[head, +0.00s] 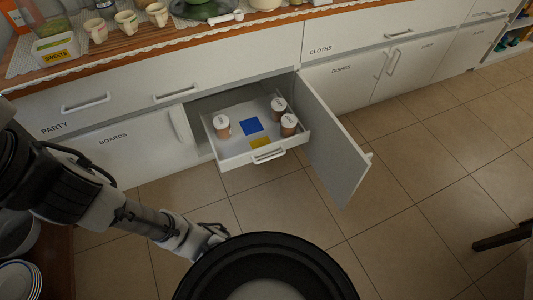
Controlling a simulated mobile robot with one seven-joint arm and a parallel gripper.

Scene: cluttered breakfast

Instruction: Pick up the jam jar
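No thing in the head view can be surely told as the jam jar. Three small brown containers with white lids stand upright in a pulled-out white drawer (235,154): one at the left (222,127), one at the back right (278,108), one at the front right (289,126). Their labels are too small to read. My gripper (217,236) is at the end of my arm, low over the floor in front of the drawer and apart from the containers. Its fingers are too small and partly hidden to show whether they are open.
A cabinet door (335,140) stands open right of the drawer. A blue square (251,126) and a yellow label (261,143) are in the drawer. The counter above holds several cups (127,21) and a box labelled SWEETS (55,48).

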